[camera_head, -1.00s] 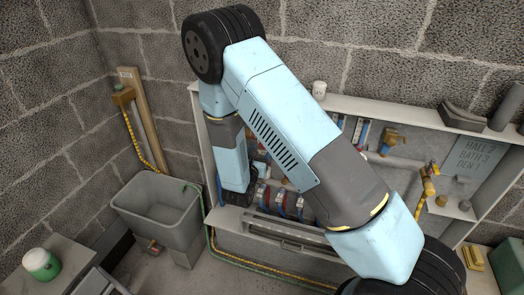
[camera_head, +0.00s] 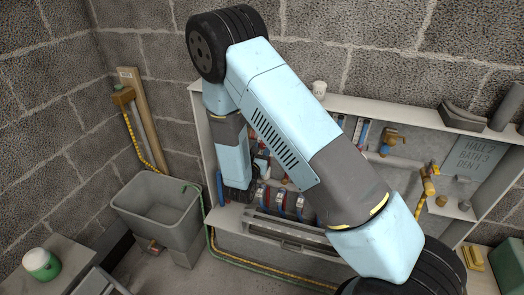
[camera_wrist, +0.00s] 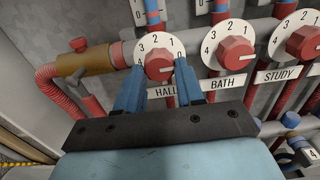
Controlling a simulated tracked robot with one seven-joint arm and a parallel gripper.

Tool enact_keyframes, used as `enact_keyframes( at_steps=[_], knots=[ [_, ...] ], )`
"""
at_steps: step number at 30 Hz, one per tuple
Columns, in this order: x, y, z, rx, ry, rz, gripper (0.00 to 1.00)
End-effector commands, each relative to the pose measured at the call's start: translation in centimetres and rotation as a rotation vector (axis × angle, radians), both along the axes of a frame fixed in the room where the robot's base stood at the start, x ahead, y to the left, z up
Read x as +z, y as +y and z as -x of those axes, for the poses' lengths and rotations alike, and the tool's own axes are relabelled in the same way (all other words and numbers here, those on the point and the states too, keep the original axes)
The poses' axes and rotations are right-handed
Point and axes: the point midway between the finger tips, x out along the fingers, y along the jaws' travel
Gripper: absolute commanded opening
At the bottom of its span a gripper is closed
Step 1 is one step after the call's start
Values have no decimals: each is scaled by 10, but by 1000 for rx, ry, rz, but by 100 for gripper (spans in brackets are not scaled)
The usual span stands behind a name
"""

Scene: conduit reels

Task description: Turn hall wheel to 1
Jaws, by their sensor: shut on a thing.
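The hall wheel (camera_wrist: 158,66) is a red knob on a white dial numbered 0 to 4, above a label reading HALL, in the wrist view. My gripper (camera_wrist: 160,72) has its two blue fingers on either side of this knob and is shut on it. The right finger covers part of the dial near 0. I cannot tell for sure which number the knob points at. In the head view my arm hides the wheel and the fingertips.
The bath wheel (camera_wrist: 233,53) and the study wheel (camera_wrist: 303,42) stand close to the right. A brass fitting (camera_wrist: 95,62) with a red hose is close on the left. In the head view, a grey sign (camera_head: 478,160) hangs at the right and a grey tub (camera_head: 157,208) stands at the left.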

Motion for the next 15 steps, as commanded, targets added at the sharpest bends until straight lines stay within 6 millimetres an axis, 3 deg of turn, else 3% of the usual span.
enact_keyframes(
  at_steps=[3, 15],
  knots=[
    [0, 0, 0, 0, 0, 0, 7],
    [-1, 1, 0, 2, 35, 94, 7]
  ],
)
